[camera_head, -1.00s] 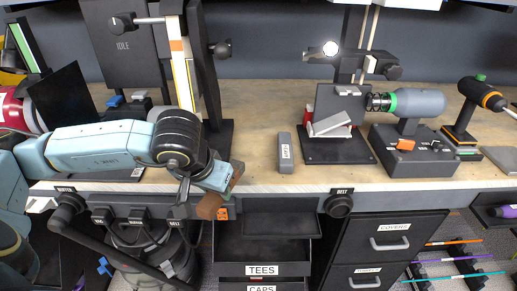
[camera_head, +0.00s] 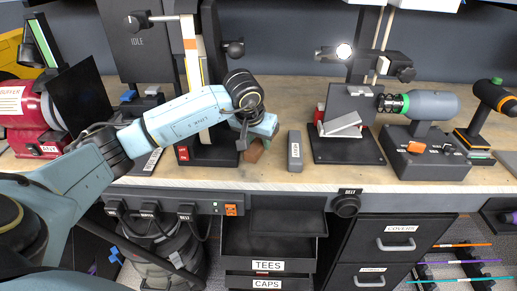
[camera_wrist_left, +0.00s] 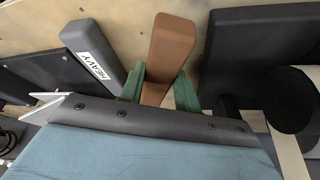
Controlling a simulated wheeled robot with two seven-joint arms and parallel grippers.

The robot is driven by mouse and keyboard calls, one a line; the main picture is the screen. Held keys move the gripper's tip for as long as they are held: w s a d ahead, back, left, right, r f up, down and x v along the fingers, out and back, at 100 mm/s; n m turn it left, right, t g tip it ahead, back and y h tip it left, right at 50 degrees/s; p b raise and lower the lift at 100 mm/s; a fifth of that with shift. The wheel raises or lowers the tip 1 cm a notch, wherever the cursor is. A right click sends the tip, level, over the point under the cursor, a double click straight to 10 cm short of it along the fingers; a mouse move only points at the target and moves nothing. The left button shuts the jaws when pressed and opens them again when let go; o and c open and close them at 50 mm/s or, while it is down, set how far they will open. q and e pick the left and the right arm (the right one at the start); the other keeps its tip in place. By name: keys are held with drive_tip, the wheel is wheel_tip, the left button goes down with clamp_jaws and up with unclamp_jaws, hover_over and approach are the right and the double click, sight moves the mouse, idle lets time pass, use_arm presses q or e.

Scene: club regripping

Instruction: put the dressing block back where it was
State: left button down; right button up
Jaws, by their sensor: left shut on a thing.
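The dressing block, a brown block (camera_head: 252,152), is held over or on the wooden bench top, just left of a grey block labelled HEAVY (camera_head: 295,151). My left gripper (camera_head: 258,142) is shut on it. In the left wrist view the brown block (camera_wrist_left: 171,48) sticks out from between the green fingers of the gripper (camera_wrist_left: 158,91), with the grey HEAVY block (camera_wrist_left: 93,57) beside it, apart. I cannot tell whether the brown block touches the bench. My right gripper is not in view.
The bench top (camera_head: 280,182) is clear in front of the grey block. A dark upright stand (camera_head: 212,148) is left of the gripper. A black stand with a lamp (camera_head: 345,135) and a grey motor unit (camera_head: 425,140) stand to the right. Drawers (camera_head: 268,245) lie below the bench edge.

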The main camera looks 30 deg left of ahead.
use_arm(q)
drive_tip(key=shift+w+f, duration=0.1)
drive_tip(key=shift+f, duration=1.6)
drive_tip(key=shift+f, duration=0.1)
drive_tip(key=c, duration=1)
unclamp_jaws()
drive_tip(key=v, duration=1.2)
drive_tip(key=shift+a+p, duration=0.1)
drive_tip(key=shift+p, duration=0.3)
